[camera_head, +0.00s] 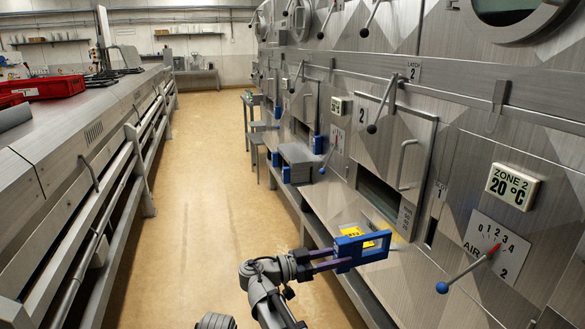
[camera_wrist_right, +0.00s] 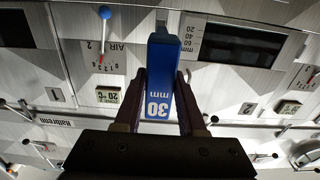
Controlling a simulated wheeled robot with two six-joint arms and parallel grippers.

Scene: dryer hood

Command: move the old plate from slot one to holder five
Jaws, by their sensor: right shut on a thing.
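My right gripper (camera_head: 332,263) is shut on a blue handle (camera_head: 361,250), out in front of the machine's right-hand wall. In the right wrist view the same handle (camera_wrist_right: 158,80) stands between the two fingers and reads "30 mm". The plate behind the handle is hidden or cannot be made out. A yellow label (camera_head: 352,232) shows just behind the handle; I cannot tell what it is fixed to. A dark open slot (camera_head: 378,191) lies under the raised door marked 2, and a dark slot (camera_wrist_right: 232,45) with a mm scale shows in the wrist view.
A lever with a blue knob (camera_head: 442,287) juts out right of my gripper. Grey plates (camera_head: 298,154) with blue handles sit farther along the wall. A steel bench with red trays (camera_head: 47,86) runs along the left. The tan floor (camera_head: 200,180) between is clear.

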